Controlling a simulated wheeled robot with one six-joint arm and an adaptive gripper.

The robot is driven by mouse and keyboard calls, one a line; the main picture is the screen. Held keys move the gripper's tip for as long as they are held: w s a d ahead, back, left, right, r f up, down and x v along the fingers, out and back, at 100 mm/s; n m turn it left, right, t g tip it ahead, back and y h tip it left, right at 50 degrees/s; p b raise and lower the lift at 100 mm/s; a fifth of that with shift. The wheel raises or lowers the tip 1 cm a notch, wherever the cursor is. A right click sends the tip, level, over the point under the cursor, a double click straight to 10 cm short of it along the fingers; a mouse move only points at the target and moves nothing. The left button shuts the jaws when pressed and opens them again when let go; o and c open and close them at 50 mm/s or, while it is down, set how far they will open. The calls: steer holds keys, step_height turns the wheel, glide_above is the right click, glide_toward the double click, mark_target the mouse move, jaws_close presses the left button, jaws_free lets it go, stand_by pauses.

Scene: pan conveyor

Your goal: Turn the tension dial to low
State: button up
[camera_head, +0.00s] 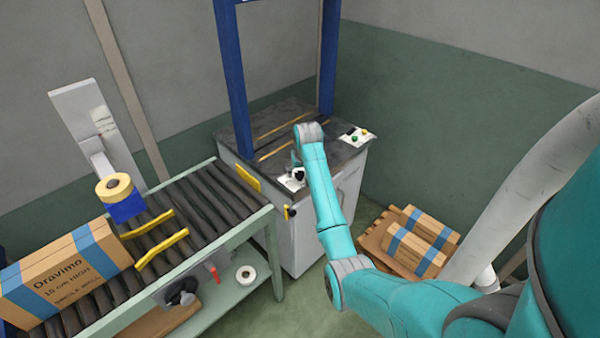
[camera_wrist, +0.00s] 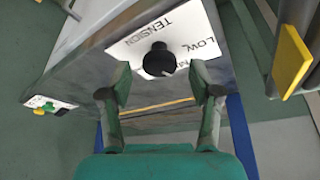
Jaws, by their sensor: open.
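The tension dial (camera_wrist: 159,60) is a black round knob on a white label plate (camera_wrist: 128,46) marked TENSION and LOW, with another marking partly hidden by the knob. A pale pointer mark shows on the knob's lower right side in the wrist view. In the head view the dial (camera_head: 299,176) sits on the near corner of the grey strapping machine's top (camera_head: 240,133). My gripper (camera_wrist: 160,88) is open, its two fingers to either side and just short of the dial, with nothing between them. In the head view my arm partly covers the gripper.
A plate with a green and a yellow button (camera_head: 357,136) is on the machine's right side. Blue posts (camera_head: 231,80) rise from the machine. A roller conveyor (camera_head: 205,205) with a box (camera_head: 65,275) stands at left. Strapped boxes (camera_head: 420,240) lie on a pallet at right.

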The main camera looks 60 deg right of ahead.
steer(key=shift+w+d+f, duration=0.1)
steer(key=shift+d+f, duration=0.05)
steer(key=shift+f, duration=0.35)
steer(key=c, duration=1.1)
steer(key=shift+n, duration=0.3)
steer(key=n+y, duration=0.1)
steer(key=n, duration=0.2)
steer(key=shift+d+n+t, duration=0.15)
steer(key=shift+n+t, duration=0.25)
steer(key=shift+n+y, duration=1)
steer(key=shift+n, duration=1.3)
